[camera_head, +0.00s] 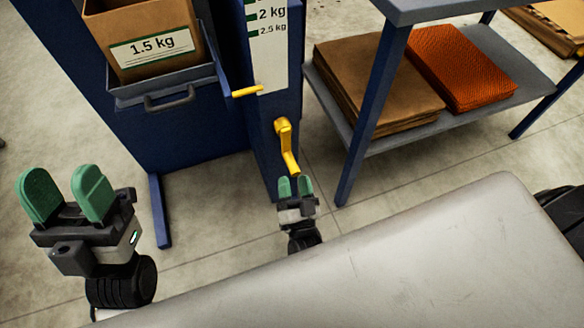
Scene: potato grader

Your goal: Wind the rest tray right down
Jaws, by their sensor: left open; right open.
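The rest tray (163,92) is a grey-blue shelf with a dark handle on the front of the blue machine. My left gripper (66,192) is open and empty at the left, away from the machine.
A cardboard box (142,40) labelled 1.5 kg stands on the tray. At the right, a blue-legged table has a lower shelf (498,65) with flat cardboard (380,84) and an orange net stack (459,66). Its leg (372,110) stands near the crank.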

